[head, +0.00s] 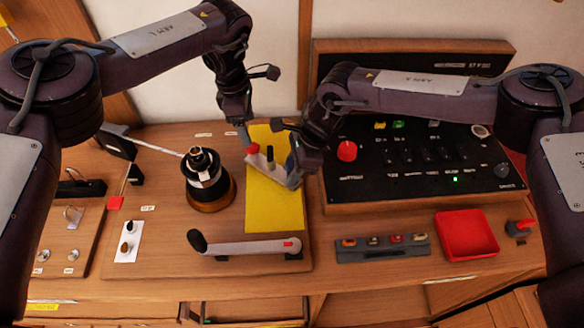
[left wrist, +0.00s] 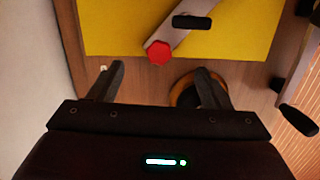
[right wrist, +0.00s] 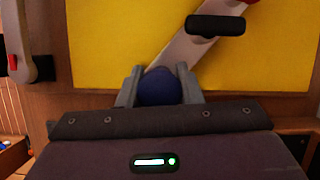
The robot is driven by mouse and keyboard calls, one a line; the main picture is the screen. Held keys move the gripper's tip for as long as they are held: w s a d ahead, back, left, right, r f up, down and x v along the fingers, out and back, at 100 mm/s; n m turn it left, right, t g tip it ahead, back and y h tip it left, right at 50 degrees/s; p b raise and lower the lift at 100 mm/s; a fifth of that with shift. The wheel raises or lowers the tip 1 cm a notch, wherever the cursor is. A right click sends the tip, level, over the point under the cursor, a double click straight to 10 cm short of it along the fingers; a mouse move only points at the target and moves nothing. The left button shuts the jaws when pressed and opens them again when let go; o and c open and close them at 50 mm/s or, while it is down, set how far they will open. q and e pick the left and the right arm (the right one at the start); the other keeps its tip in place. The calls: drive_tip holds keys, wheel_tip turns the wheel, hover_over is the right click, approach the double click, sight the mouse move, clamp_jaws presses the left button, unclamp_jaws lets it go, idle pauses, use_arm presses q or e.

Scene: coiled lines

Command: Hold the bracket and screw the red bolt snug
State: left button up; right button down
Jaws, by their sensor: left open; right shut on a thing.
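The bracket (head: 259,163) is a pale grey bar lying slantwise over a yellow mat (head: 262,212), with a black post (head: 270,155) standing on it. The red bolt (head: 252,149) is at its left end; its hexagonal head (left wrist: 159,52) shows in the left wrist view. My left gripper (left wrist: 155,78) is open and empty, apart from the red bolt, which lies beyond the fingertips. A round blue knob (right wrist: 158,87) is at the bracket's other end. My right gripper (right wrist: 160,78) is shut on this blue knob, a finger on each side. In the head view my right wrist hides the knob.
A black spool-like device (head: 206,178) on a wooden base stands left of the mat. A crank-like lever (head: 245,246) lies in front. A black switch panel (head: 415,160), a red tray (head: 466,236) and a dark strip (head: 383,247) are to the right.

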use_arm(q)
wheel_tip(320, 180, up, 10)
drive_tip(key=a, duration=0.1)
drive_tip(key=shift+a, duration=0.1)
use_arm(e)
drive_tip(key=c, duration=0.9)
unclamp_jaws()
drive_tip(key=shift+c, duration=0.2)
